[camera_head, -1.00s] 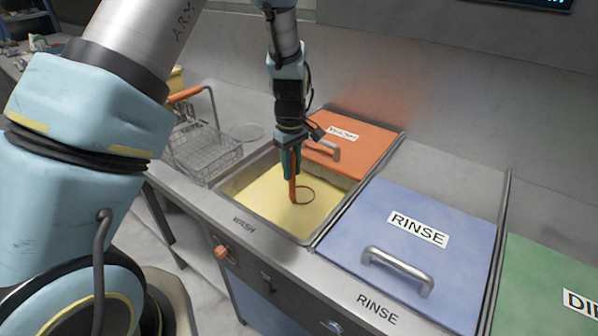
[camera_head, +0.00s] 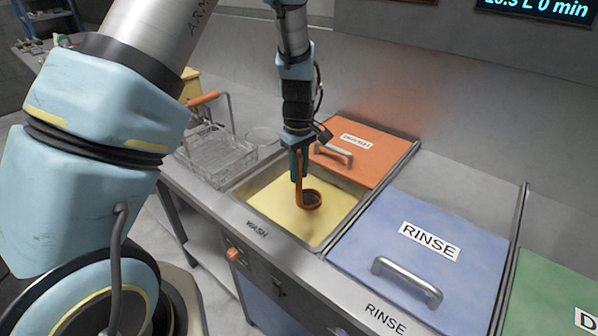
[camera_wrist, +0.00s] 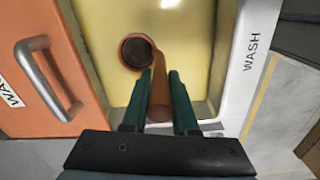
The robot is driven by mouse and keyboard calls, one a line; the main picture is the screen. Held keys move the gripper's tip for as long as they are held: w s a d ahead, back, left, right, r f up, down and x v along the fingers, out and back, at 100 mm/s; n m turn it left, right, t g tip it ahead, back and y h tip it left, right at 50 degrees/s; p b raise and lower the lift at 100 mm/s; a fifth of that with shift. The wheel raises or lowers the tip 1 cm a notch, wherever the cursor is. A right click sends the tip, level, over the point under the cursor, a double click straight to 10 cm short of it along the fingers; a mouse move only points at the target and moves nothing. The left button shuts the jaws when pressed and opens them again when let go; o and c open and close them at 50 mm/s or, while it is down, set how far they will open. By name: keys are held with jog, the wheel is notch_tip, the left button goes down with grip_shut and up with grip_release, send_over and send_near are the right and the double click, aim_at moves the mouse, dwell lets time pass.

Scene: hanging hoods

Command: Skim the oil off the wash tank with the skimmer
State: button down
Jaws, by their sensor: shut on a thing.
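The wash tank (camera_head: 318,244) is an open steel basin, and yellow oil (camera_head: 272,209) covers the surface I can see. My gripper (camera_head: 298,160) points down over the tank and is shut on the skimmer (camera_head: 299,187), an orange handle ending in a round, dark-centred head. In the wrist view the skimmer's handle (camera_wrist: 160,78) runs between the green fingers (camera_wrist: 160,88), and its head (camera_wrist: 136,51) is over the yellow surface. The head looks a little above the oil; I cannot tell whether its lower edge touches.

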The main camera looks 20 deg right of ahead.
notch_tip(320, 180, up, 6)
jog(key=p, duration=0.3)
jog(key=shift+r, duration=2.75)
